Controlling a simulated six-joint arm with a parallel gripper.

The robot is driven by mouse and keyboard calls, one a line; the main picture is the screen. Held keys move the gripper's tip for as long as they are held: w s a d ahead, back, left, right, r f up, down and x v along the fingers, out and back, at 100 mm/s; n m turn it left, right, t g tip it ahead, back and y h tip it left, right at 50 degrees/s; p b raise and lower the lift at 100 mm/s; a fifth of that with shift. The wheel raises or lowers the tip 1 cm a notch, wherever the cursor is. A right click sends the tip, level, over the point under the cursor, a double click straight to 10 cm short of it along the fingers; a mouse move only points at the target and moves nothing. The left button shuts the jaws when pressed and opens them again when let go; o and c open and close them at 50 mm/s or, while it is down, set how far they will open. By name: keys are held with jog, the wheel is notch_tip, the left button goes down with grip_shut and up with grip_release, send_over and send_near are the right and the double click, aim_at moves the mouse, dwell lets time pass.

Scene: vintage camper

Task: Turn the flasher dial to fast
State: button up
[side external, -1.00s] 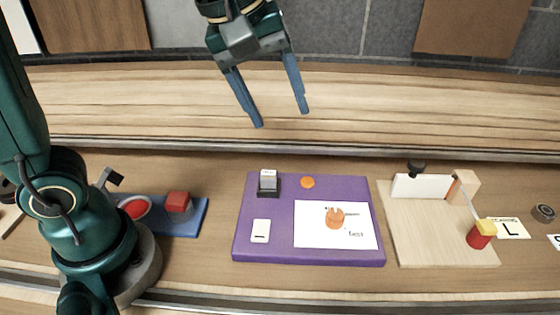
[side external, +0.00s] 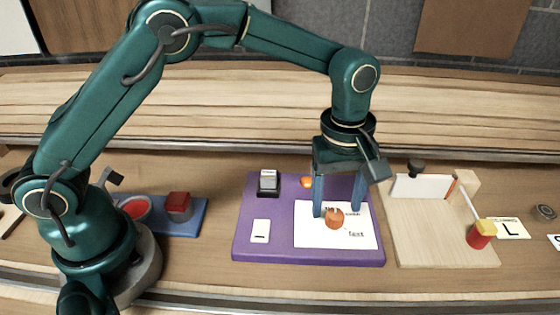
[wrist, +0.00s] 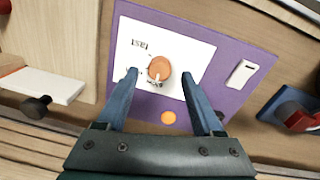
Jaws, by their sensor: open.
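The orange flasher dial (side external: 334,219) stands on a white card (side external: 310,237) on the purple board (side external: 270,253). The word "fast" is printed on the card near its lower right in the side view; other lettering behind the dial is partly hidden. In the wrist view the dial (wrist: 159,68) has a pale pointer on the side toward my gripper, away from "fast". My gripper (side external: 339,212) points down, open, just behind and above the dial. In the wrist view its fingers (wrist: 160,76) are on either side of the dial, with gaps, apparently not touching.
The board also has a rocker switch (side external: 269,182), a white switch (side external: 261,231) and an orange disc (side external: 307,183). A wooden board (side external: 440,240) with a white block and a red-yellow piece (side external: 481,234) is at right. A blue base with a red block (side external: 179,202) is at left.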

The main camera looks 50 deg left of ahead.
aim_at(335, 217)
jog(key=shift+f, duration=1.1)
jog(key=shift+c, duration=0.3)
grip_shut()
